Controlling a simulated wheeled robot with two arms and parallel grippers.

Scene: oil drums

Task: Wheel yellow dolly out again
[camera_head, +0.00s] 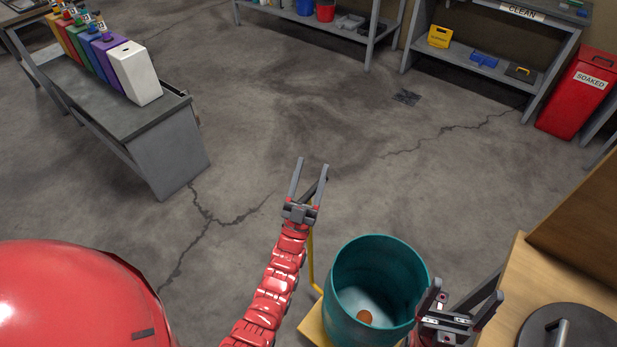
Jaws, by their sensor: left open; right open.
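The yellow dolly (314,327) is at the bottom centre, with its flat deck mostly hidden under a teal drum (372,262). Its thin yellow handle post (312,268) rises at the drum's left side, and its top is hidden behind my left gripper. The drum is open at the top, with a small orange-brown round thing (365,317) at its bottom. My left gripper (311,166) is open above the post, with a dark bar beside its fingers; I cannot tell whether they touch it. My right gripper (466,294) is open beside the drum's right rim.
A grey bench (166,116) with coloured containers stands at upper left. Shelves (480,62) and a red SOAKED bin (578,94) line the back right. A wooden surface (512,283) with a dark round lid (566,330) is close at right. The middle floor is clear.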

